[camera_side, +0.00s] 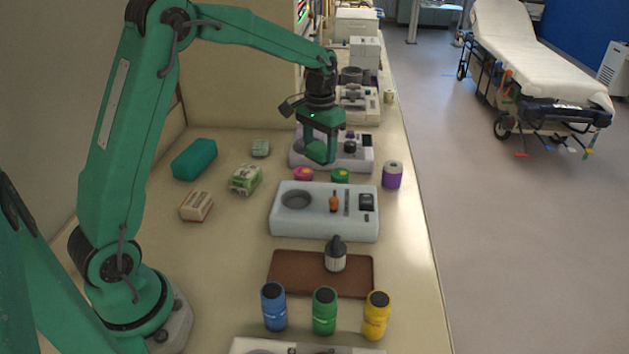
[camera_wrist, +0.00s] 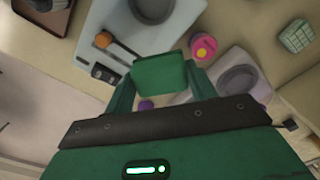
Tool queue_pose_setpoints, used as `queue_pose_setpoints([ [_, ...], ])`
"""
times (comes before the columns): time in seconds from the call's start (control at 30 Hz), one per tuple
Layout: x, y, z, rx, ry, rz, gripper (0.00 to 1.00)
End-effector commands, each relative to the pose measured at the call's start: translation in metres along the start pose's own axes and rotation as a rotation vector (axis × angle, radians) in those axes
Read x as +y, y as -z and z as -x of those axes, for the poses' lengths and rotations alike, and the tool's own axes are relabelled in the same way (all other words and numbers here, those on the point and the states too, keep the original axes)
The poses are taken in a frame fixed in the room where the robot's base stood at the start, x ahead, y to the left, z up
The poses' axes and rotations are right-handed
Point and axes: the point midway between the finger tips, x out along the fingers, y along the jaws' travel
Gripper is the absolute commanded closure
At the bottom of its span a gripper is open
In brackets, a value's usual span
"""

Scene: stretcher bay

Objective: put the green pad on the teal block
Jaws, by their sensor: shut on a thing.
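The green pad (camera_wrist: 160,74) is between the two fingers of my gripper (camera_wrist: 160,90) in the wrist view. In the side view my gripper (camera_side: 320,140) is shut on the pad (camera_side: 318,153) and holds it above the row of small pots and trays. The pad's outline is hard to part from my green fingers there. The teal block (camera_side: 195,158) lies on the counter at the left, well to the left of my gripper. Its top is bare. I do not see the teal block in the wrist view.
A pink pot (camera_side: 303,174), a green pot (camera_side: 340,176) and a pale tray (camera_side: 325,225) are near my gripper. Several bottles stand in front.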

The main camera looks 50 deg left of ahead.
Motion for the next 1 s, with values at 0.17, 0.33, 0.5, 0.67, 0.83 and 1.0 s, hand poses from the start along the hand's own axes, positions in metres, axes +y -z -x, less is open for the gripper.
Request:
queue_pose_setpoints([
  [0.17, -0.052, -0.005, 0.006, 0.001, 0.0, 0.118, 0.66],
  [0.33, -0.098, -0.014, 0.011, 0.0, 0.0, 0.225, 0.66],
  [0.5, -0.143, -0.028, 0.016, 0.001, 0.0, 0.331, 0.66],
  [0.67, -0.184, -0.045, 0.02, 0.001, 0.0, 0.431, 0.66],
  [0.83, -0.224, -0.066, 0.025, 0.001, 0.0, 0.535, 0.66],
  [1.0, -0.255, -0.086, 0.029, 0.001, 0.0, 0.617, 0.66],
])
